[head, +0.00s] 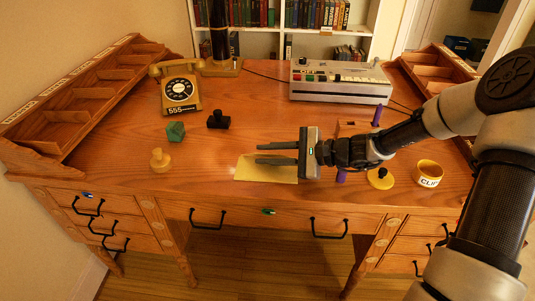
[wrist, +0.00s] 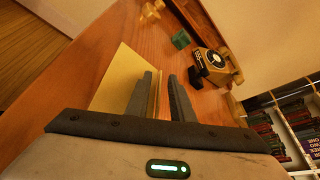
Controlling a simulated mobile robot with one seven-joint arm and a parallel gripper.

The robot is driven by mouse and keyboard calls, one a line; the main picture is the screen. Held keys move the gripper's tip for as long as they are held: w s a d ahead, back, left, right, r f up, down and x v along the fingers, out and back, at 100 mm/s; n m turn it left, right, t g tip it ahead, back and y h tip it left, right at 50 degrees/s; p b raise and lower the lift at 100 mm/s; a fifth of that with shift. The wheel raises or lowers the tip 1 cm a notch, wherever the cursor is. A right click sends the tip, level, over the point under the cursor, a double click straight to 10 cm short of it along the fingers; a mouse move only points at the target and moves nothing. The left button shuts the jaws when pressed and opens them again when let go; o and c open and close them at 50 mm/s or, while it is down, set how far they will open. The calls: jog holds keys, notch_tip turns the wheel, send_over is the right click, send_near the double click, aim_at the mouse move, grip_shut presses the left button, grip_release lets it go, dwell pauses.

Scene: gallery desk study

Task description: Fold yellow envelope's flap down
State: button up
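The yellow envelope (head: 265,174) lies flat near the desk's front edge, left of centre. In the wrist view the envelope (wrist: 118,75) spreads to the left of my gripper's fingers. My gripper (head: 258,153) points left, over the envelope's far edge, with its two fingers apart. In the wrist view the gripper (wrist: 160,74) is open, and a narrow yellowish strip shows between the fingers. It may be the flap seen nearly edge-on, but I cannot tell for sure. The fingers hide part of that edge.
A yellow stamp (head: 160,160), a green block (head: 175,131), a black object (head: 218,119) and a rotary phone (head: 180,90) stand to the left. A grey machine (head: 340,82) is at the back. A purple rod (head: 377,115) and a yellow cup (head: 429,173) are right.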

jog(key=p+v, duration=0.4)
jog(key=v, duration=1.3)
jog(key=shift+s+d, duration=0.1)
jog(key=shift+d, duration=0.15)
